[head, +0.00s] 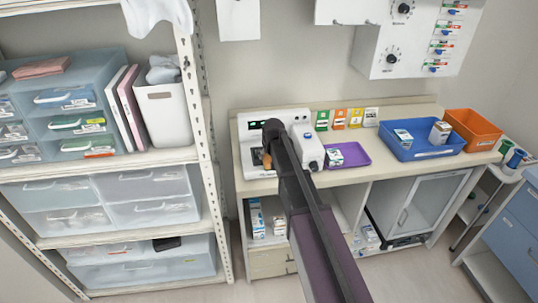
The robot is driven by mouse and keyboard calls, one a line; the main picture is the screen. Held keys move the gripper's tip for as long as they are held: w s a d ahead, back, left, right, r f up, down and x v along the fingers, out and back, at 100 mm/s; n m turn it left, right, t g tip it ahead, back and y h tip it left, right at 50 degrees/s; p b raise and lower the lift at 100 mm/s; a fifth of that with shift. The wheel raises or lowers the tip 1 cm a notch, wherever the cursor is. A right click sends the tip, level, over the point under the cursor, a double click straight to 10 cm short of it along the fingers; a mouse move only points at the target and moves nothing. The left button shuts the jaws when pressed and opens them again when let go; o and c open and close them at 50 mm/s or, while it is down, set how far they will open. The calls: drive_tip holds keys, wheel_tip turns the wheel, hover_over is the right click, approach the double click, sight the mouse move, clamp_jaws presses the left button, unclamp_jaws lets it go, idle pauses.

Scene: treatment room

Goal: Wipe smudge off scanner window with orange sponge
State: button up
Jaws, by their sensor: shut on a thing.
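The scanner (246,133) is a white device with a small green display, standing at the left end of the counter. Its dark window (254,158) shows only in part beside my arm. My gripper (268,152) is over the scanner, mostly hidden by my own dark arm. It is shut on the orange sponge (267,161), a small orange-brown patch low by the window. I cannot tell whether the sponge touches the window. No smudge can be made out at this size.
A purple tray (355,154) with a small box, a blue bin (428,152) and an orange bin (482,124) stand to the right on the counter (385,171). Colored cards lean at the back. A shelving unit (205,150) stands close on the left.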

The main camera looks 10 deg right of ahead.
drive_tip(key=shift+w, duration=0.1)
drive_tip(key=shift+a+f, duration=0.1)
drive_tip(key=shift+a, duration=0.8)
drive_tip(key=shift+w, duration=1.75)
drive_tip(key=shift+w, duration=0.1)
drive_tip(key=shift+w, duration=1.55)
drive_tip(key=shift+w, duration=0.15)
